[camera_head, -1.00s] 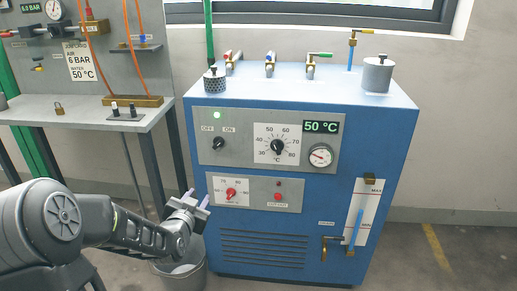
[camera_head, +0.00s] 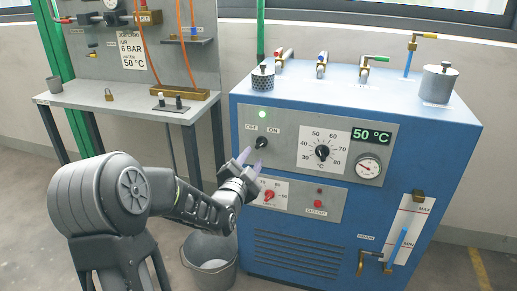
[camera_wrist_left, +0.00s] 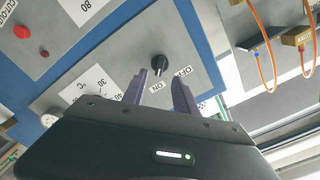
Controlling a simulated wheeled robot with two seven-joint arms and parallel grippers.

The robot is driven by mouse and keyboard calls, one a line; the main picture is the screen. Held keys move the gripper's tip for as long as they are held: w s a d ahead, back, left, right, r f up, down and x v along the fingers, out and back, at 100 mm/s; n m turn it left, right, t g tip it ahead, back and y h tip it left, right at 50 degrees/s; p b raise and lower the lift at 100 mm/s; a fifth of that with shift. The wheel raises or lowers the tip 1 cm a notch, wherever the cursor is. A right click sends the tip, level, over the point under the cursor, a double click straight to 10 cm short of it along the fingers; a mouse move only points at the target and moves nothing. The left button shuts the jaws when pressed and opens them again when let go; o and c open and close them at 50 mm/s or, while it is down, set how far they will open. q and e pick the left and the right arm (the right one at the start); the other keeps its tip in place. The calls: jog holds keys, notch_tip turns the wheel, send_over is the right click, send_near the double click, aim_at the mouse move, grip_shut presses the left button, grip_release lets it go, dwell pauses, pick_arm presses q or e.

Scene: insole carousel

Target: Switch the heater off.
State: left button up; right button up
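The blue heater cabinet (camera_head: 300,215) has a grey panel with a black OFF/ON knob (camera_head: 262,142). The knob also shows in the left wrist view (camera_wrist_left: 158,62), and its pointer appears turned to the ON label (camera_wrist_left: 156,87). A green lamp (camera_head: 262,114) above it is lit, and the display (camera_head: 371,135) reads 50 °C. My left gripper (camera_head: 250,162) is open and empty, just below and left of the knob in the head view. In the wrist view the knob stands beyond the gap between the fingertips, apart from them. My right gripper is not in view.
The temperature dial (camera_head: 322,152) and gauge (camera_head: 368,168) sit right of the knob. A smaller panel with a red knob (camera_head: 269,195) and red button (camera_head: 318,190) lies below. A bucket (camera_head: 210,262) stands on the floor; a grey bench (camera_head: 130,103) is at left.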

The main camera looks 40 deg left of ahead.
aim_at(260, 146)
pick_arm(q)
jog(key=x, duration=0.6)
jog(key=shift+w+a, duration=0.15)
jog(key=shift+w, duration=0.15)
jog(key=shift+c, duration=0.5)
grip_shut()
